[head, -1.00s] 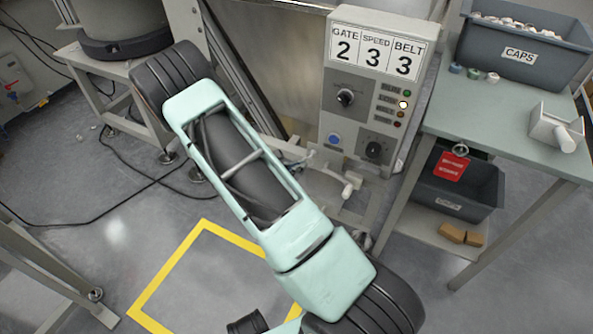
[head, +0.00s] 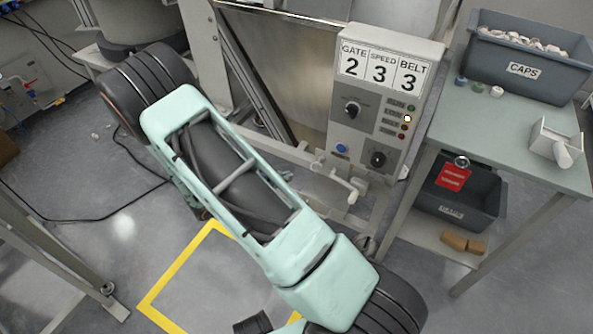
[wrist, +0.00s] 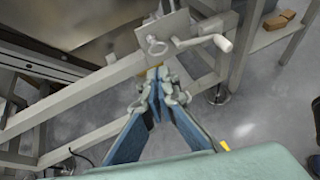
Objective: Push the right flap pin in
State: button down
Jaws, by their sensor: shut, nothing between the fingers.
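In the wrist view my gripper (wrist: 157,76) is shut and empty, its blue fingers meeting at the tips in front of a grey frame rail (wrist: 95,88). Just beyond the tips a small metal bracket (wrist: 180,28) carries a ring-shaped pin end (wrist: 157,46) and a pale bent handle (wrist: 212,41). I cannot tell if the ring belongs to the right flap pin, how far in it sits, or if the tips touch anything. In the head view the handle (head: 347,187) shows below the control panel; my gripper is hidden behind my arm.
The control panel (head: 383,100) reads gate 2, speed 3, belt 3. A green-topped table (head: 470,125) at the right holds a caps bin (head: 522,69), with another bin (head: 450,200) below. A yellow floor outline (head: 170,290) and a cable (head: 80,218) lie lower left.

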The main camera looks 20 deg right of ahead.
jog(key=shift+v, duration=1.3)
